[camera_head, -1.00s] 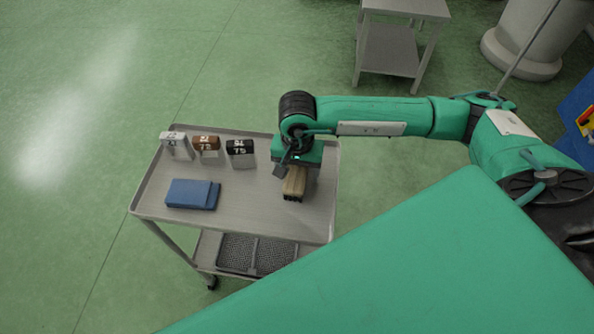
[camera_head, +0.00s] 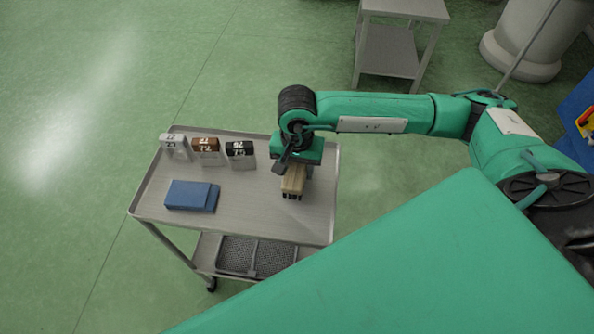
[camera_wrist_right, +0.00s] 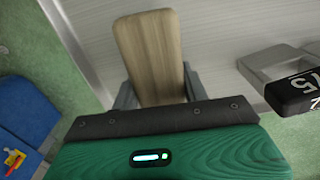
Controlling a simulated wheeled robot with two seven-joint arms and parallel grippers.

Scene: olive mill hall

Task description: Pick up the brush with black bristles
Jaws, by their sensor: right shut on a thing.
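The brush (camera_head: 293,180) has a pale wooden back and dark bristles that show along its lower edge in the head view. In the right wrist view its bare wooden back (camera_wrist_right: 150,50) sticks out between the two grey fingers, and its bristles are hidden there. My right gripper (camera_head: 297,168) is shut on the brush from above, over the right part of the trolley top. The brush looks held just above the surface. My left gripper is not in view.
The grey trolley (camera_head: 255,203) has a raised rim. White (camera_head: 173,142), brown (camera_head: 206,145) and black (camera_head: 240,148) numbered blocks line its back, left of my gripper. A grey side table (camera_head: 388,50) stands behind.

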